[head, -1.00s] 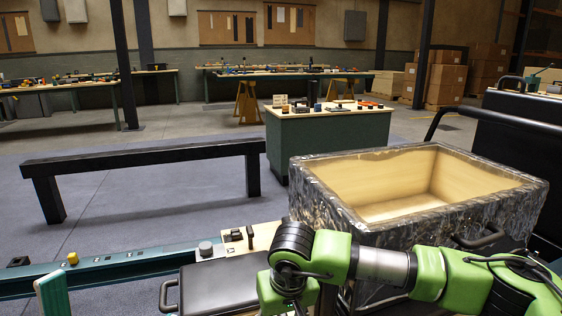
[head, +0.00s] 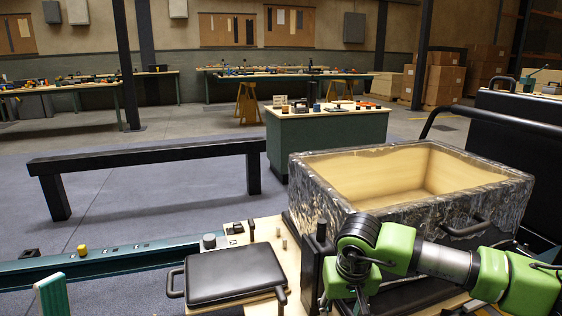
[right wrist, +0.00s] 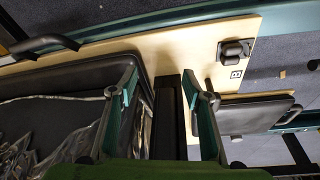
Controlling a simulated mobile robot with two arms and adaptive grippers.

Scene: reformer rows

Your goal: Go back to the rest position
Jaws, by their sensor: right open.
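My right arm's green links come in from the right in the head view, in front of the upholstered box. My right gripper (right wrist: 160,78) shows two teal fingers in the right wrist view. They are apart with nothing held between them, over a dark post (right wrist: 168,118) and a pale wooden board (right wrist: 172,50). In the head view the right fingers are hidden or out of frame. A teal piece, apparently a fingertip of my left gripper (head: 52,296), shows at the bottom left edge. The rest of that gripper is out of view.
An open box with a pale inside (head: 300,172) stands at the right. A black padded plate (head: 235,272) and a teal rail (head: 130,258) lie in front. A black bench (head: 150,155) and a green cabinet (head: 325,140) stand behind. Open floor lies around the bench.

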